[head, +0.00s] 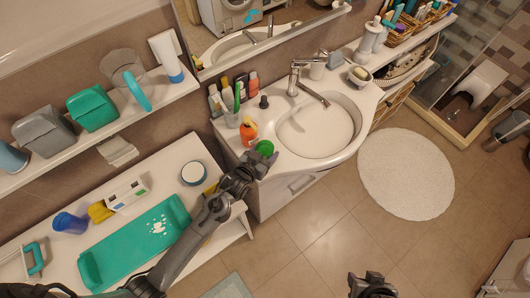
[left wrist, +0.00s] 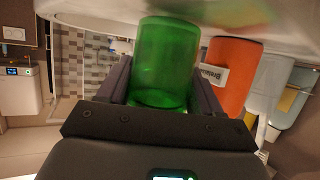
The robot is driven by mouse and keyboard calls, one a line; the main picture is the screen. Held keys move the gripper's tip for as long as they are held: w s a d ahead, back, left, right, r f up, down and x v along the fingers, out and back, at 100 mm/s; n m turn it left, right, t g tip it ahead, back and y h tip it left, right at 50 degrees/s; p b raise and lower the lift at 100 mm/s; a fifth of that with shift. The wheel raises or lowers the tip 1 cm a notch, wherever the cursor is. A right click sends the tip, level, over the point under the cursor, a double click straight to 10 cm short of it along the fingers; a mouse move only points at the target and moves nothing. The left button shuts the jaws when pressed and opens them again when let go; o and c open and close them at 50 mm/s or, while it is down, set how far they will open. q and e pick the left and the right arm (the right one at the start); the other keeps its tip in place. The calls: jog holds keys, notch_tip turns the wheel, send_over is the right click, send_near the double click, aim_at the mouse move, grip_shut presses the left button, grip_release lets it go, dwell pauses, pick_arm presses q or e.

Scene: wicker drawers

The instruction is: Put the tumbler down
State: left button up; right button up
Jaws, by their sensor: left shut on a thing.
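The tumbler is a translucent green cup (head: 264,147), at the front left edge of the white washbasin counter (head: 272,172). My left gripper (head: 256,158) is shut around it. In the left wrist view the tumbler (left wrist: 165,62) sits between my two dark fingers (left wrist: 163,85), with the white counter surface close to its end. I cannot tell whether it touches the counter. My right gripper (head: 372,284) is at the bottom of the head view, over the floor, away from the counter; its jaws are too unclear to judge.
An orange bottle (head: 249,132) stands close beside the tumbler; it also shows in the left wrist view (left wrist: 234,75). Several bottles and a cup with a green brush (head: 233,118) stand behind. The basin (head: 318,128) is to the right. A bench with a teal tray (head: 135,243) lies left.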

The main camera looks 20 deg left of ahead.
pick_arm(q)
jog(key=shift+f, duration=0.25)
jog(key=o, duration=1.1)
jog(key=shift+c, duration=0.2)
jog(key=shift+r, duration=0.2)
jog(key=s+a+r+g, duration=0.1)
jog(key=s+r+g, duration=0.1)
jog(key=s, duration=0.7)
jog(key=s+a+r+g+y, duration=0.1)
jog(key=s+g, duration=0.3)
jog(key=s, duration=0.6)
jog(key=s+a+r+g+y, duration=0.1)
jog(key=s+a+r+g, duration=0.2)
jog(key=s, duration=0.6)
jog(key=shift+s+a+r+g+p, duration=0.25)
jog(key=shift+r+g+p, duration=0.05)
jog(key=shift+r+p, duration=0.1)
